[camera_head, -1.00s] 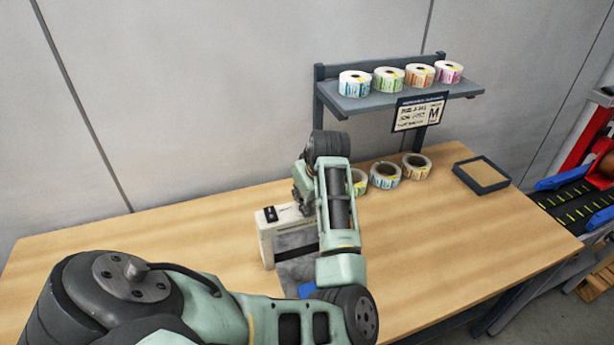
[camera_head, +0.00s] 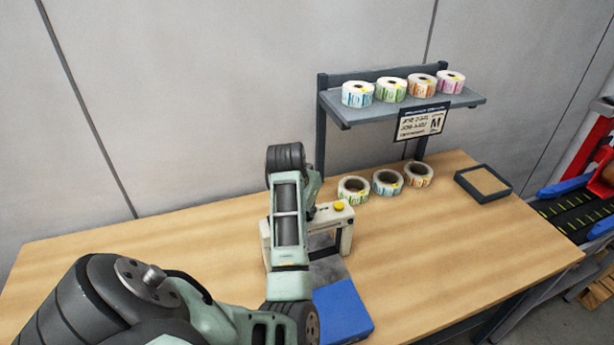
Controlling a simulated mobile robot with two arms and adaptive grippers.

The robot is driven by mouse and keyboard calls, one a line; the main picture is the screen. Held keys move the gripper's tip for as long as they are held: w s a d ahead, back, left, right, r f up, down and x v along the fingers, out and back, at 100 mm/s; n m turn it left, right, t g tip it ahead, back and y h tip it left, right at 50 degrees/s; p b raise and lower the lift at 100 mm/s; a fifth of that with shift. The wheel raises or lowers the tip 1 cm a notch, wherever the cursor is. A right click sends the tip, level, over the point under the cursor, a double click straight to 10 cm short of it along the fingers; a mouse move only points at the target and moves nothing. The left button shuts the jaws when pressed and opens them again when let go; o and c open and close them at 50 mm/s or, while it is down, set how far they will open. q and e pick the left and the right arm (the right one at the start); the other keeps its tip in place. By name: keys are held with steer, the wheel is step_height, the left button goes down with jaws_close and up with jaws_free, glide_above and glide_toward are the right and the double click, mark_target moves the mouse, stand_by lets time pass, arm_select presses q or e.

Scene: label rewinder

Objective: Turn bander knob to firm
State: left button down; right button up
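The bander (camera_head: 345,228) is a cream arch-shaped machine on the wooden table, partly hidden behind my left arm. A round yellow knob (camera_head: 340,206) sits on the right part of its top beam. My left gripper (camera_head: 311,205) is at the bander's top beam, just left of the yellow knob and apparently apart from it. My forearm and wrist hide most of the gripper, so its fingers do not show clearly. The knob's setting marks are too small to read. My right gripper is not in view.
A blue block or pad (camera_head: 343,312) lies in front of the bander. Several label rolls stand on the grey shelf (camera_head: 375,109), with 3 more on the table (camera_head: 387,182). A shallow dark tray (camera_head: 483,184) is at the right. The table's left side is clear.

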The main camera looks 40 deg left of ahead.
arm_select(q)
steer(key=shift+a+m+h, duration=0.15)
steer(key=shift+m+h, duration=0.35)
steer(key=shift+m, duration=1.1)
steer(key=c, duration=1.7)
jaws_free()
steer(key=shift+c, duration=0.2)
steer(key=v, duration=0.4)
steer(key=shift+a+r, duration=0.1)
steer(key=shift+r, duration=0.1)
steer(key=s, duration=1.2)
steer(key=shift+s+d+r, duration=0.25)
steer(key=shift+s+d, duration=0.05)
